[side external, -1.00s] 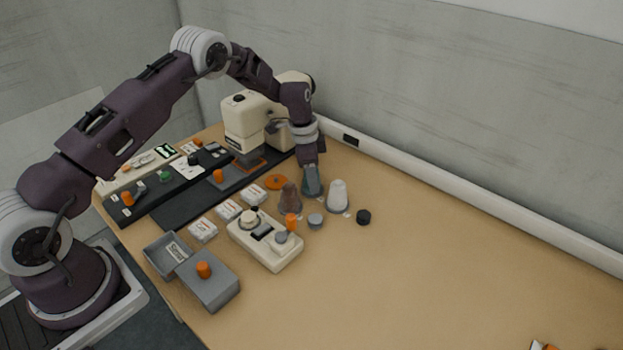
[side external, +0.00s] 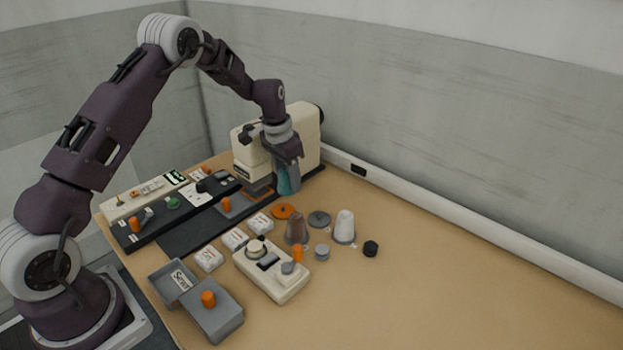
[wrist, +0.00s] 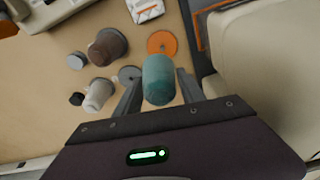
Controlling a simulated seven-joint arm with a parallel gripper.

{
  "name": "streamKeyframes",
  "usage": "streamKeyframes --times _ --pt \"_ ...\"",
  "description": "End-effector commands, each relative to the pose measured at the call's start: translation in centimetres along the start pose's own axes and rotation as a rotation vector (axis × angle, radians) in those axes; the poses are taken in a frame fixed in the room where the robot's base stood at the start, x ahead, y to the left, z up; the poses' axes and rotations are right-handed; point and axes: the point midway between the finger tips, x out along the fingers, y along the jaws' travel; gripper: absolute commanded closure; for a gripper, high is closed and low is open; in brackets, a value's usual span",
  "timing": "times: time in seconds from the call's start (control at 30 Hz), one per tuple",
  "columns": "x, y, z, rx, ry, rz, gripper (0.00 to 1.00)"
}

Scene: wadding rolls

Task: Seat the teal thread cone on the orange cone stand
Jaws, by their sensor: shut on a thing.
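The teal thread cone (side external: 288,181) is held in my gripper (side external: 288,178), raised above the table in front of the cream sewing machine. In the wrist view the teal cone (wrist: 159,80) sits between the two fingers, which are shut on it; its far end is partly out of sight. The orange cone stand (side external: 284,211) is a flat orange disc on the table, bare, below the held cone and a little to its front. It also shows in the wrist view (wrist: 162,41), just beyond the cone.
A bare grey stand (side external: 319,219) lies right of the orange one. A brown cone (side external: 297,229) and a white cone (side external: 345,226) stand close by. The sewing machine (side external: 250,150) is directly beside my gripper. The right of the table is clear.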

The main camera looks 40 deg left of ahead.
Motion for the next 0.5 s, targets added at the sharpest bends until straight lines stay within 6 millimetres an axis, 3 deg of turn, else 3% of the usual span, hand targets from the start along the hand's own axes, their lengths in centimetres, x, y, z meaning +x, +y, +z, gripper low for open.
streamKeyframes --times 0.13,0.5 --pt "0.6 -1.3 1.1 -0.128 0.004 -0.018 0.98" --pt "4.2 -1.3 1.7 -0.129 0.003 -0.018 0.98"
